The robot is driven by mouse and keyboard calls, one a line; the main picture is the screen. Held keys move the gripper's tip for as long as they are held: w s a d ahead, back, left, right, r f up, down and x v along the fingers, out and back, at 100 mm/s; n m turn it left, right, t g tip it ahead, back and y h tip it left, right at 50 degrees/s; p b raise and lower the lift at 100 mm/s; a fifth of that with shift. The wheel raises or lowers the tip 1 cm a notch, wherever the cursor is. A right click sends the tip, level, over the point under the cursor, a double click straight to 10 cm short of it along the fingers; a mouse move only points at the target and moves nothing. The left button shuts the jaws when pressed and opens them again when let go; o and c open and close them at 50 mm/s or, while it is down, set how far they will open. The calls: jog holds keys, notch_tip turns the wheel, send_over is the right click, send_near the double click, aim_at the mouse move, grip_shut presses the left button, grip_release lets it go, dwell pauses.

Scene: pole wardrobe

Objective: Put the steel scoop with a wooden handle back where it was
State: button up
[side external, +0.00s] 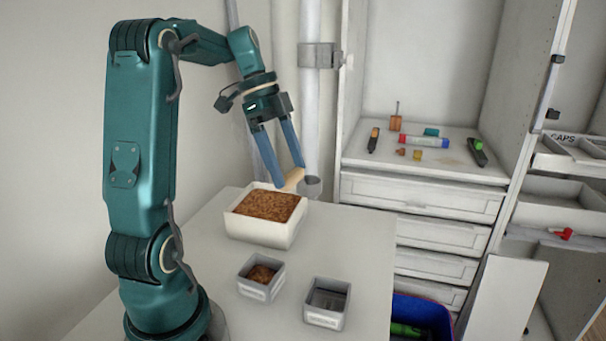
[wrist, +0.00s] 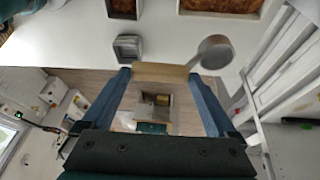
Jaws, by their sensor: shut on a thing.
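My gripper (side external: 278,186) is shut on the wooden handle (side external: 293,179) of the steel scoop. In the side view the scoop's steel cup (side external: 312,187) shows at the right of the handle, by the bin's far right corner. In the wrist view my gripper (wrist: 163,88) has the pale handle (wrist: 160,72) lying across between its blue fingers, and the round cup (wrist: 216,52) sticks out at the right. The scoop looks held above the table; its exact height and the cup's contents are unclear.
A white bin (side external: 262,236) of brown granules stands on the table (side external: 365,235). In front are a small grey box (side external: 262,290) with brown granules and an empty-looking grey box (side external: 325,318). A pole (side external: 311,110) and wardrobe shelf (side external: 440,165) with small tools stand behind.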

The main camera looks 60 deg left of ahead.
jog(key=s+a+n+t, duration=0.1)
jog(key=a, duration=0.3)
jog(key=shift+y, duration=0.4)
jog(key=shift+w+d+f, duration=1.3)
jog(key=shift+d+f, duration=0.15)
jog(key=shift+f, duration=0.55)
jog(key=shift+w+d+f, duration=1.25)
jog(key=shift+d+f, duration=0.15)
jog(key=shift+f, duration=0.55)
jog(key=shift+w+d+f, duration=1.3)
jog(key=shift+d+f, duration=0.15)
jog(key=shift+f, duration=0.55)
jog(key=shift+f, duration=0.2)
jog(key=o, duration=1.3)
jog(key=v, duration=1.2)
jog(key=s+d+n+y, duration=0.1)
jog(key=s+d+n, duration=0.2)
jog(key=d, duration=0.1)
jog(key=s+d+f+n+t+y, duration=0.1)
jog(key=s+d+n, duration=0.2)
jog(key=s+d, duration=0.1)
jog(key=s+d+n+t+y, duration=0.1)
jog(key=s+d+n, duration=0.2)
jog(key=d, duration=0.3)
jog(key=shift+s+d+f, duration=0.1)
jog(key=shift+s+f, duration=0.05)
jog(key=shift+s, duration=0.25)
jog(key=shift+s+d+f, duration=0.15)
jog(key=shift+s+f, duration=0.05)
jog(key=shift+s, duration=0.15)
